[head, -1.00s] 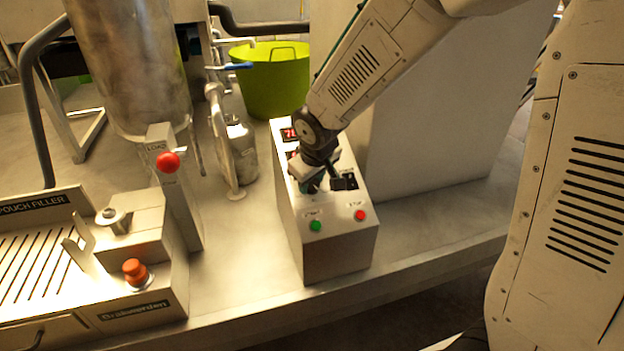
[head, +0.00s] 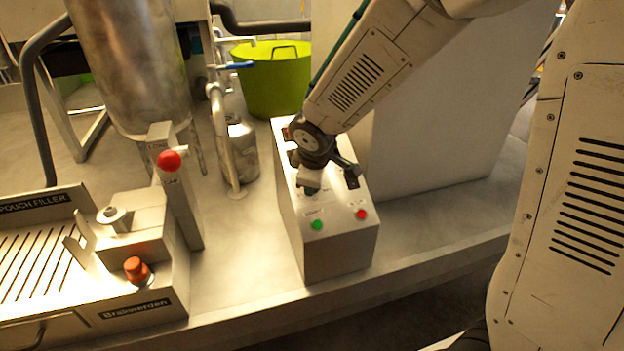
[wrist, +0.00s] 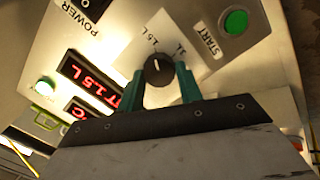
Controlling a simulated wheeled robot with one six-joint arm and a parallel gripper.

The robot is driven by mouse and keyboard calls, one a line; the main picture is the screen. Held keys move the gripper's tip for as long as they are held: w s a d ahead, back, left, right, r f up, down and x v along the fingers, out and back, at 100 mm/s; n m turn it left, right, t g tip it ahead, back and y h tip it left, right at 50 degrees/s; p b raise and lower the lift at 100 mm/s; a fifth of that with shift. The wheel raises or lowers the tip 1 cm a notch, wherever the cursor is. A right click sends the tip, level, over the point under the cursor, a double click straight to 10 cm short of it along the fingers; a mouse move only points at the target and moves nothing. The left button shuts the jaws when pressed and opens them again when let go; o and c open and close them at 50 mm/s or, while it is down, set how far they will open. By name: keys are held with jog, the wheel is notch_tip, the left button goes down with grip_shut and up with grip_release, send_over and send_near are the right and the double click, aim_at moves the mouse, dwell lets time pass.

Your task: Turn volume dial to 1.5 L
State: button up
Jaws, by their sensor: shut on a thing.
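The volume dial (wrist: 158,71) is a small black knob with a white pointer mark. In the wrist view it sits between the two green fingers of my gripper (wrist: 160,74), which is shut on it. The pointer aims up the picture, towards the printed "1.5 L" label (wrist: 149,36); a "2L" label is to its right. In the head view my gripper (head: 327,184) is over the top of the control box (head: 335,252) and hides the dial there.
A green START button (head: 317,225) and a red stop button (head: 361,214) lie close in front of my gripper. A POWER switch (wrist: 86,5) and a second, partly hidden display (wrist: 80,109) are near. The pouch filler (head: 135,255) stands left, a green tub (head: 273,95) behind.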

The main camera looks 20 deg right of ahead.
dwell(0.4)
jog(key=o, duration=1)
jog(key=v, duration=0.7)
jog(key=shift+s+r, duration=0.15)
jog(key=shift+r, duration=0.2)
jog(key=s+d+r+m+g, duration=0.1)
jog(key=s+d+r+m, duration=0.1)
jog(key=s, duration=0.6)
jog(key=s+d+r+m+g, duration=0.1)
jog(key=s+d+m, duration=0.3)
jog(key=s, duration=0.5)
jog(key=s+d+r+m+g+y, duration=0.1)
jog(key=s+d+r+m, duration=0.1)
jog(key=s+m, duration=0.3)
jog(key=shift+s+d+r+m+g, duration=0.15)
jog(key=shift+s+r, duration=0.1)
jog(key=shift+s, duration=0.4)
jog(key=shift+s+d+r+m+g, duration=0.1)
jog(key=shift+s+r, duration=0.2)
jog(key=shift+s, duration=0.35)
jog(key=shift+s+d+r+m+g, duration=0.15)
jog(key=shift+s+r, duration=0.1)
jog(key=shift+s, duration=0.35)
